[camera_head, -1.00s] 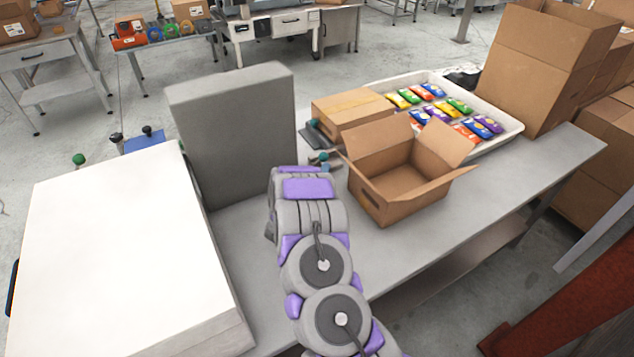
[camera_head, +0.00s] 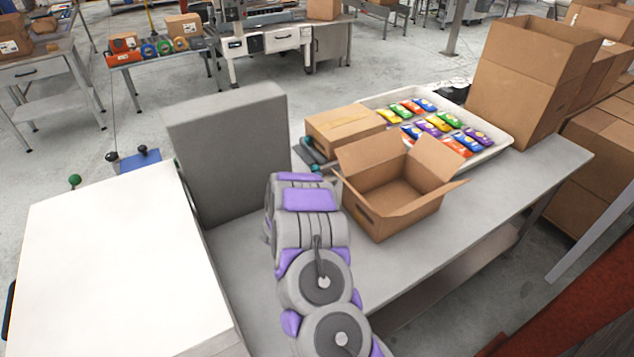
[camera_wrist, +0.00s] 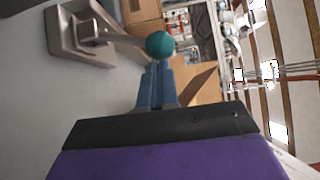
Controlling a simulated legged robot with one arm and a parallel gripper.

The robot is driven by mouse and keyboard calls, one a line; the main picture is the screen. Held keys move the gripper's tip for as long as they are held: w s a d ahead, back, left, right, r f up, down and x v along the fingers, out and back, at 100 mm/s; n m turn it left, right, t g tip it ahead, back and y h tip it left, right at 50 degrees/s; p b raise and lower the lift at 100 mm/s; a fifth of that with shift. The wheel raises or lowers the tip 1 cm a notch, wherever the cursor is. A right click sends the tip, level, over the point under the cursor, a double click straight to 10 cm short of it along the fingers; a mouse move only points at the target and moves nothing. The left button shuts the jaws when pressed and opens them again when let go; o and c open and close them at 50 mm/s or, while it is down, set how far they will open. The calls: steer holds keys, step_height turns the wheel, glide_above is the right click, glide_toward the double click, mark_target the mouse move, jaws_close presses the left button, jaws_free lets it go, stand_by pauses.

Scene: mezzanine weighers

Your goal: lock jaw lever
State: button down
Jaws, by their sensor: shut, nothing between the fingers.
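In the wrist view, a lever (camera_wrist: 117,34) with a teal ball knob (camera_wrist: 160,44) reaches out from a grey metal base (camera_wrist: 62,33). My gripper (camera_wrist: 157,66) has its blue fingers together and empty, with the tips right at the near side of the knob. I cannot tell whether they touch it. In the head view my arm hides the gripper and most of the lever fixture.
An open carton (camera_head: 366,219) stands right of my arm, with a closed carton (camera_head: 345,130) and a white tray (camera_head: 512,143) of colourful packets behind. A grey upright block (camera_head: 232,150) and a large white-topped block (camera_head: 115,275) stand left. The bench (camera_head: 450,235) is clear in front.

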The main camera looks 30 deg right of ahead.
mark_target(314, 165)
steer(key=shift+w+r+n+g+y+p, duration=0.3)
steer(key=shift+w+r+n+y+p, duration=0.3)
steer(key=shift+r+p, duration=0.35)
steer(key=shift+w+a+r+n+g+y+p, duration=0.1)
steer(key=shift+w+r+n+g+y+p, duration=0.25)
steer(key=shift+w+n+p, duration=0.4)
steer(key=shift+w+r+n+g+p, duration=0.2)
steer(key=shift+w+n+g+p, duration=0.2)
steer(key=shift+w+p, duration=0.75)
steer(key=shift+w+d, duration=0.15)
steer(key=shift+d, duration=0.05)
steer(key=shift+a, duration=0.1)
